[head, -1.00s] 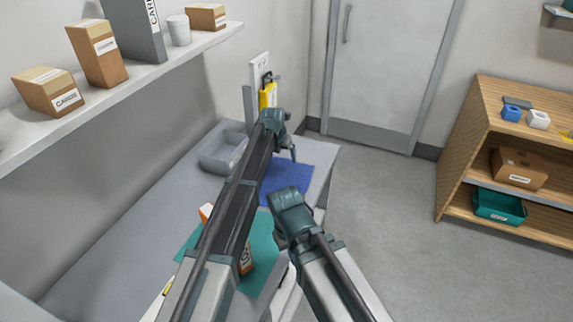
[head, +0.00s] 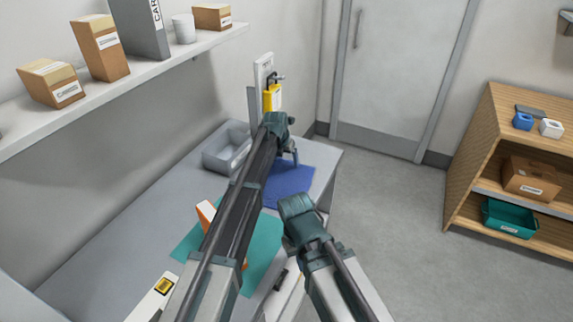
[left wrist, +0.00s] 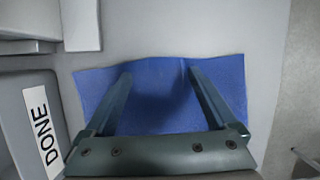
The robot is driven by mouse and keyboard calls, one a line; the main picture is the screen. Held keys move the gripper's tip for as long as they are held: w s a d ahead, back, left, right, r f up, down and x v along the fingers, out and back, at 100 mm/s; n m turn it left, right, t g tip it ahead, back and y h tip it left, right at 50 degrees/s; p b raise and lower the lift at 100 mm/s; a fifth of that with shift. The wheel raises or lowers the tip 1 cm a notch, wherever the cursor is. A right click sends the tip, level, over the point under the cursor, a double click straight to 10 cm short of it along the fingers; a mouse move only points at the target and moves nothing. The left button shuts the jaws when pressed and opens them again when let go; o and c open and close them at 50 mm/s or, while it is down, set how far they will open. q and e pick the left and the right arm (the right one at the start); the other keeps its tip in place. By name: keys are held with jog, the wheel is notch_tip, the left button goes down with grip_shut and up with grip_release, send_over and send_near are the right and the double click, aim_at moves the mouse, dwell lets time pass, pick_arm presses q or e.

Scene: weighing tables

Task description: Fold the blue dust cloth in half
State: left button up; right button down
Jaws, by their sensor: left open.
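The blue dust cloth (head: 290,187) lies flat on the grey table near its far right corner. It fills the middle of the left wrist view (left wrist: 160,110), with a small ripple at its far edge by the right-hand finger. My left gripper (head: 295,161) is over the cloth, fingers apart and pointing down, with nothing between them. In the left wrist view the two fingertips (left wrist: 160,66) are above the far part of the cloth; whether they touch it I cannot tell. My right gripper (head: 300,212) is nearer, beside the table's right edge; its fingers are hidden.
A grey bin (head: 226,148) stands left of the cloth; a bin with a DONE label (left wrist: 32,120) shows in the left wrist view. A teal mat (head: 262,255) with an orange and white box (head: 205,213) lies nearer, partly behind my left arm. A yellow item (head: 272,97) hangs at the wall.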

pick_arm(q)
grip_shut()
dwell(0.8)
